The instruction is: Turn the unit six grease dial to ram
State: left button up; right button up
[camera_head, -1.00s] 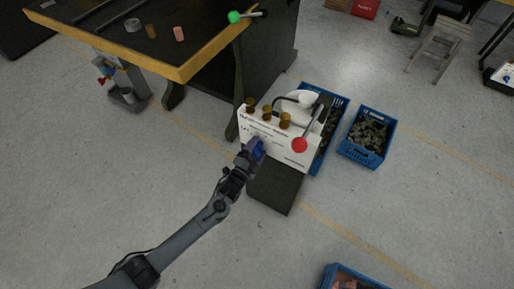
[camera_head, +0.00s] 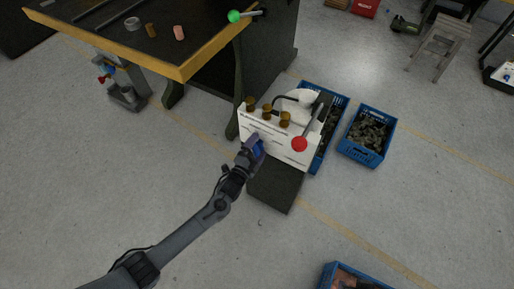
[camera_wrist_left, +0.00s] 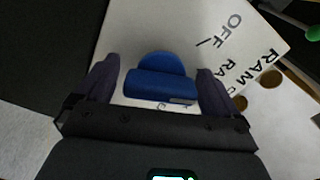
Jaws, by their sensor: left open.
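The blue grease dial (camera_wrist_left: 160,82) sits on the white front panel (camera_head: 292,156) of the unit. In the left wrist view it lies between the two dark fingers of my left gripper (camera_wrist_left: 158,92), with a gap on each side. The panel carries the printed words OFF and RAM to the right of the dial in that view. In the head view my left gripper (camera_head: 251,152) is at the panel's left part, and a bit of the blue dial (camera_head: 258,149) shows beside it. The left gripper is open. My right gripper is not in view.
A red-knobbed lever (camera_head: 299,144) stands at the panel's right, and brass caps (camera_head: 267,112) line its top. A blue crate (camera_head: 367,138) is to the right. A workbench (camera_head: 180,70) with a green-knobbed lever (camera_head: 234,16) is behind. Floor at the left is clear.

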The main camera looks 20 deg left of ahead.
pick_arm(q)
jog(key=shift+s, duration=0.1)
jog(key=shift+s, duration=0.25)
jog(key=s+a+p, duration=0.1)
jog(key=s+p, duration=0.2)
jog(key=s, duration=0.7)
jog(key=shift+a, duration=0.35)
